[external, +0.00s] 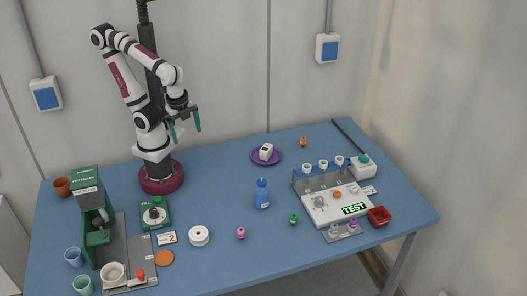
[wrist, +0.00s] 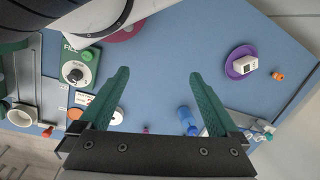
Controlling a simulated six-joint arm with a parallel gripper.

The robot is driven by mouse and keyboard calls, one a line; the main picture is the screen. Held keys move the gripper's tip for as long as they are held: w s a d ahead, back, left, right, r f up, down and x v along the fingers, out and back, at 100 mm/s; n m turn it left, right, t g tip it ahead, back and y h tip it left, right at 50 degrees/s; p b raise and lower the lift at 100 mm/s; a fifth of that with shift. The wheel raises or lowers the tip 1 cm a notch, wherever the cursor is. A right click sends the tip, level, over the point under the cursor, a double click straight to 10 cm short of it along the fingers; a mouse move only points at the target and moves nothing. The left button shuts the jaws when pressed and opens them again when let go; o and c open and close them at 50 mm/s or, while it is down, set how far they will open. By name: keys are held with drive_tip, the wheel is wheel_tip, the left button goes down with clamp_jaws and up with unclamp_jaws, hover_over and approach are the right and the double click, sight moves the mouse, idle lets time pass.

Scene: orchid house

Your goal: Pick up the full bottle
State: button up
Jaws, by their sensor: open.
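A blue bottle (external: 262,194) stands upright near the middle of the blue table. In the wrist view the bottle (wrist: 187,120) shows just left of the right finger, partly covered by it. Whether it is full cannot be told. My gripper (external: 184,127) is open and empty, raised over the back left of the table, well apart from the bottle. In the wrist view the green fingers of my gripper (wrist: 159,75) are spread wide with nothing between them.
A white roll (external: 198,236) and a pink piece (external: 241,232) lie left of the bottle, a green piece (external: 294,218) to its right. A purple plate (external: 279,156) is behind. A rack (external: 296,183) and TEST box (external: 354,209) stand right, a green machine (external: 88,205) left.

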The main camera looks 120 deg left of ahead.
drive_tip(key=w+a+f+m+g+h, duration=0.25)
drive_tip(key=w+m+h, duration=0.45)
drive_tip(key=w, duration=1)
drive_tip(key=w+a+f+t+h, duration=0.2)
drive_tip(key=w+a+f+h, duration=0.2)
drive_tip(key=f+h, duration=0.1)
drive_tip(key=m+t+h, duration=0.3)
drive_tip(key=t, duration=0.1)
approach(260, 202)
drive_tip(key=x, duration=1)
drive_tip(key=shift+d+f, duration=0.1)
drive_tip(key=shift+d, duration=0.05)
clamp_jaws()
